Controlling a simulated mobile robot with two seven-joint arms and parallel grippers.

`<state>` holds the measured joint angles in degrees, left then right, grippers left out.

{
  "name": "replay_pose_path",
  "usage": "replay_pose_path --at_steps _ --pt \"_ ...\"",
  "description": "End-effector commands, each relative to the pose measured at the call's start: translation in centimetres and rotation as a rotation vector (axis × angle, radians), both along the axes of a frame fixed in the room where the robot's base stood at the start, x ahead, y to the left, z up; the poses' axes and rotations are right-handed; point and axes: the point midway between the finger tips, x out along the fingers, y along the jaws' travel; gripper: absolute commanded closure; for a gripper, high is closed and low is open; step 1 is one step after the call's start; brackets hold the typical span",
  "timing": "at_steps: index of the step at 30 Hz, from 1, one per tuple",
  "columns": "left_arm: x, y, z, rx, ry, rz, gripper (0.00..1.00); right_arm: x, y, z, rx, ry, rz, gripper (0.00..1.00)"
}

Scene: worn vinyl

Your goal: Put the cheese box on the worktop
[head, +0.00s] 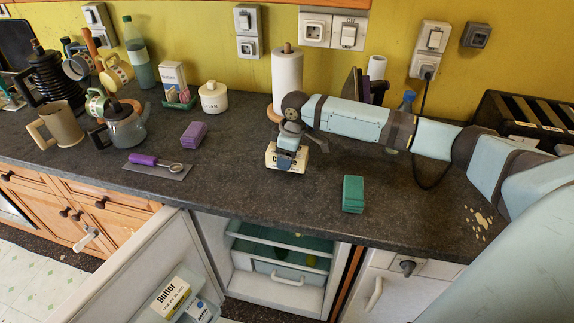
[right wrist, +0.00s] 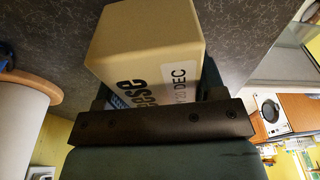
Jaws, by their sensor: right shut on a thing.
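The cheese box (head: 280,163) is a cream carton with dark lettering. My right gripper (head: 291,147) is shut on it, over the middle of the dark worktop (head: 245,182). In the right wrist view the cheese box (right wrist: 150,40) sits between the fingers, with part of its lettering and "DEC" showing. The worktop (right wrist: 50,40) lies close behind it there. I cannot tell whether the box's underside touches the worktop. My left gripper is not in view.
A green block (head: 353,194) lies to the right and a purple block (head: 193,135) to the left. A paper roll (head: 287,80) stands behind. Below, the fridge (head: 280,275) is open, with a butter box (head: 171,297) in its door. Worktop around the cheese box is clear.

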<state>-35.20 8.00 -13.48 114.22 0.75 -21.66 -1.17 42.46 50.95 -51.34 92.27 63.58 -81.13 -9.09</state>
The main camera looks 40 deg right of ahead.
Motion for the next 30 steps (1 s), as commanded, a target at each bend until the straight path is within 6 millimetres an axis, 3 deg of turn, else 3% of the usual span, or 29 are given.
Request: replay_pose_path --at_steps 9,20,21,23,24,30 --pt "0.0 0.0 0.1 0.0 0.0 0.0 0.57 0.0 0.0 -3.9 0.001 0.001 0.0 0.68" --pt "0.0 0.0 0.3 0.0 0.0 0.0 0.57 0.0 0.0 -4.3 0.0 0.0 0.0 0.68" --pt "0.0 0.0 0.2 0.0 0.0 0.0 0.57 0.0 0.0 -4.3 0.0 0.0 0.0 0.29" --pt "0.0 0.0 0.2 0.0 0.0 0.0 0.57 0.0 0.0 -4.3 0.0 0.0 0.0 0.16" --pt "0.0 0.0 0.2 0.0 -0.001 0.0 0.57 0.0 0.0 -4.3 0.0 0.0 0.0 0.11" --pt "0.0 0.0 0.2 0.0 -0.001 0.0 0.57 0.0 0.0 -4.3 0.0 0.0 0.0 0.11"
